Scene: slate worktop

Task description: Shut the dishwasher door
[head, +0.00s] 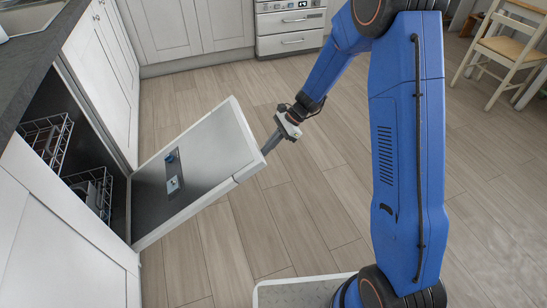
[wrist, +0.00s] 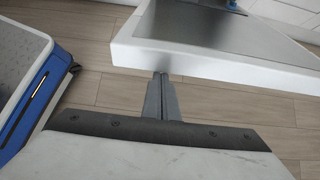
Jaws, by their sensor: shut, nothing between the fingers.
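The dishwasher door (head: 200,165) hangs partly open, tilted up from its hinge at the lower left, with its steel inner face and white rim showing. It also shows in the wrist view (wrist: 220,45), crossing the upper right. My gripper (head: 268,147) is shut and empty at the door's free upper edge, on its right side. In the wrist view its closed fingers (wrist: 160,82) point at the door's white edge. The fingertips are at or very near this edge; I cannot tell whether they touch it.
Dish racks (head: 92,188) sit inside the dark dishwasher opening. White cabinets (head: 102,70) and a slate worktop (head: 35,65) line the left. An oven (head: 290,25) stands at the back, a wooden chair (head: 508,50) at the upper right. The wood floor (head: 285,225) around the door is clear.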

